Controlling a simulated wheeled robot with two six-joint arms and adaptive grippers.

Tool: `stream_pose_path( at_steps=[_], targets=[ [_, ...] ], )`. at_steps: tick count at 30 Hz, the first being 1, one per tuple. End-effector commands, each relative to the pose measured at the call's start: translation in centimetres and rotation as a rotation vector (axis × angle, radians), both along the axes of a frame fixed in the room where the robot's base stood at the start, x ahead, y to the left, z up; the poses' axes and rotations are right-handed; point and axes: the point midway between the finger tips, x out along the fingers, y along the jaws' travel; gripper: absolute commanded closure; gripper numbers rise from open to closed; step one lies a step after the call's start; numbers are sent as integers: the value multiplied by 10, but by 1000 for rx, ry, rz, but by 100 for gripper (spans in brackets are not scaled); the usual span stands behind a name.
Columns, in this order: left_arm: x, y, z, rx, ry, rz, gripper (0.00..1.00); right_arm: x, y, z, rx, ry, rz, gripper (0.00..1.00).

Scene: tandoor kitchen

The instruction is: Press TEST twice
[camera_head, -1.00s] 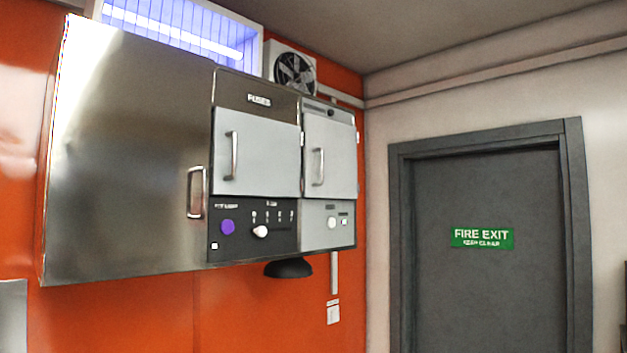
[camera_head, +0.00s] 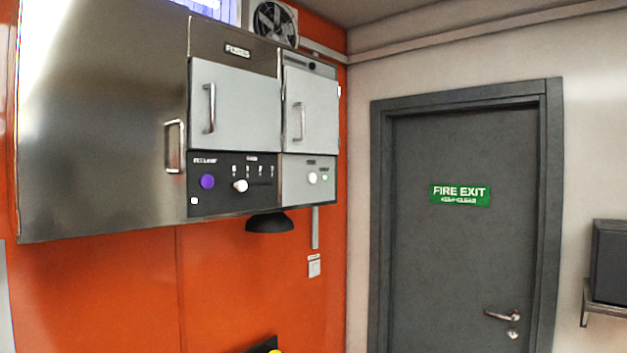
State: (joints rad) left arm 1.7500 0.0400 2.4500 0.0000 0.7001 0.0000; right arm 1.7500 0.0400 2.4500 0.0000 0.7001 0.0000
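A steel wall unit (camera_head: 100,120) hangs on the orange wall. Its lower right part has a dark control panel (camera_head: 225,203) with a purple round button (camera_head: 207,181), a white knob (camera_head: 240,186) and a small white square (camera_head: 194,201). The grey panel beside it carries a cream round button (camera_head: 312,178) and a small pale green one (camera_head: 325,177). The lettering over these controls is too small to read, so I cannot tell which is TEST. Neither of my grippers is in view, and nothing covers the controls.
Two light doors with handles (camera_head: 235,105) (camera_head: 312,108) sit shut above the controls. A black dome (camera_head: 270,223) hangs below. A grey fire exit door (camera_head: 450,250) is shut at right. A dark box (camera_head: 611,262) stands on a shelf. A black and yellow thing (camera_head: 262,346) shows at the bottom edge.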

Motion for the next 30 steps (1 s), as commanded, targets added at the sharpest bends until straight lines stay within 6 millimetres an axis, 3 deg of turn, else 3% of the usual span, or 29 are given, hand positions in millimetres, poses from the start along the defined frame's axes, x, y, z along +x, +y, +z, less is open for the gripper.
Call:
stream_pose_path(
  at_steps=[1, 3, 4, 30],
  targets=[
    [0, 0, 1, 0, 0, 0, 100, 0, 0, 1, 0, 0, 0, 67],
    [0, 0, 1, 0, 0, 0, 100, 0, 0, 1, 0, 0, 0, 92],
    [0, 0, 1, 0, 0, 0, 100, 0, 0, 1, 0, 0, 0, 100],
    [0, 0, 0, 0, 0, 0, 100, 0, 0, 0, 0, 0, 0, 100]
  ],
)
